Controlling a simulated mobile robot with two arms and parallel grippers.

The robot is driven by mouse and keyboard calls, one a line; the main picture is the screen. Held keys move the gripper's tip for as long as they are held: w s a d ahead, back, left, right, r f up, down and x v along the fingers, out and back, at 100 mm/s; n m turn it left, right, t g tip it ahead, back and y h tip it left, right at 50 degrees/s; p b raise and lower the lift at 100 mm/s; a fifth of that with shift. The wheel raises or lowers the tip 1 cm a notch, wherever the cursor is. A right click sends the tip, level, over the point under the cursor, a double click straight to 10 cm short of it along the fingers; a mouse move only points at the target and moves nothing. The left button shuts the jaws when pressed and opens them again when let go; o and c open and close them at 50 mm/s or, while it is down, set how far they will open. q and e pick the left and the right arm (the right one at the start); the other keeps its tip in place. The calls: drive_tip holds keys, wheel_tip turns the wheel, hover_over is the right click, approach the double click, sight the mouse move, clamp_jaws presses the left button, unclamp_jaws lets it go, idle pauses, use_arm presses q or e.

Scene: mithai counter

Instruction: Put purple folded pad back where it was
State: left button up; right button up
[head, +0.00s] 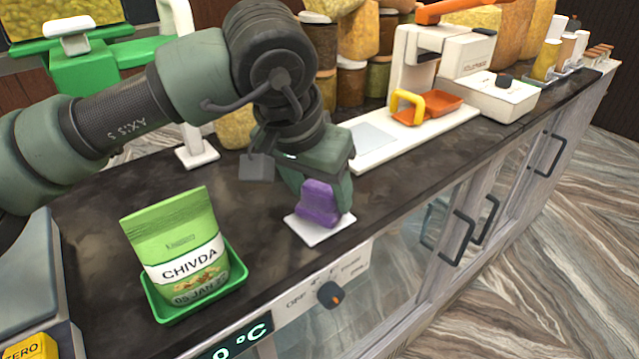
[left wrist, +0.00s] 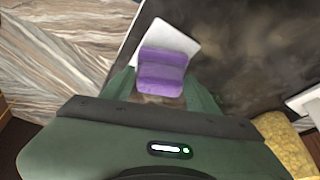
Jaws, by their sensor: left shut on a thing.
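The purple folded pad (head: 317,204) is between the fingers of my left gripper (head: 322,200), which is shut on it. The pad is low over a small white square tile (head: 320,231) near the counter's front edge. I cannot tell whether it touches the tile. In the left wrist view the purple pad (left wrist: 162,72) sits between the green fingertips (left wrist: 160,85), with the white tile (left wrist: 170,40) just beyond and beneath it. My right gripper is not in view.
A green tray (head: 158,301) holding a CHIVDA packet (head: 180,240) stands to the left. A white board (head: 400,138) with an orange scoop (head: 430,108) and a white machine (head: 490,97) stand to the right. Dark counter (head: 265,215) between is clear.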

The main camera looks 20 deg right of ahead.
use_arm(q)
drive_tip(key=shift+s, duration=0.1)
drive_tip(key=shift+f, duration=0.2)
drive_tip(key=o, duration=0.9)
drive_tip(key=shift+o, duration=1.4)
